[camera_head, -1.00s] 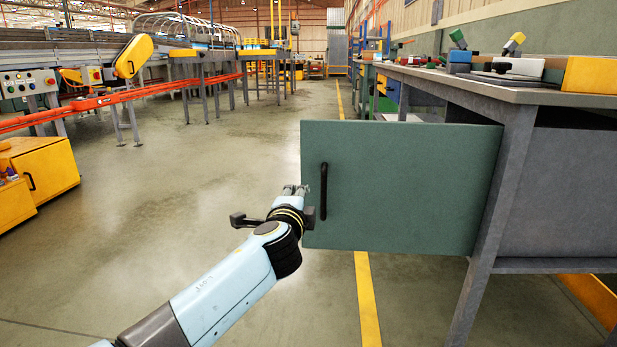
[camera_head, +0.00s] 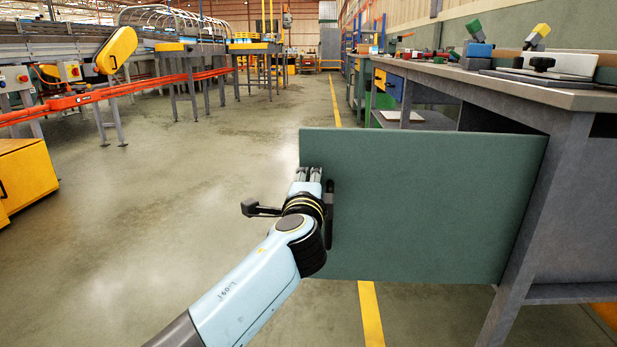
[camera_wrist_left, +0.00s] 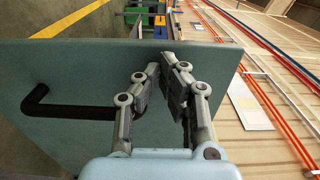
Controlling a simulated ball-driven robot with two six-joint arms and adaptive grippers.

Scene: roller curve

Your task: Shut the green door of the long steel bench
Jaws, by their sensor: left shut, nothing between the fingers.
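The green door (camera_head: 430,205) of the long steel bench (camera_head: 520,92) stands open, swung out from the bench's leg into the aisle. Its black handle (camera_head: 330,215) is near its free edge, partly hidden by my arm. My left gripper (camera_head: 309,174) is shut and empty in front of the door's free edge, beside the handle. In the left wrist view the gripper fingers (camera_wrist_left: 170,75) lie over the door panel (camera_wrist_left: 90,70), and the black handle (camera_wrist_left: 70,111) is to their left. I cannot tell if the fingers touch the door. My right gripper is not in view.
Tools and blocks (camera_head: 478,50) lie on the bench top. Orange rails (camera_head: 100,96) and a conveyor line run along the left, with a yellow cabinet (camera_head: 25,178) in front. The floor between is clear, with a yellow line (camera_head: 371,315) under the door.

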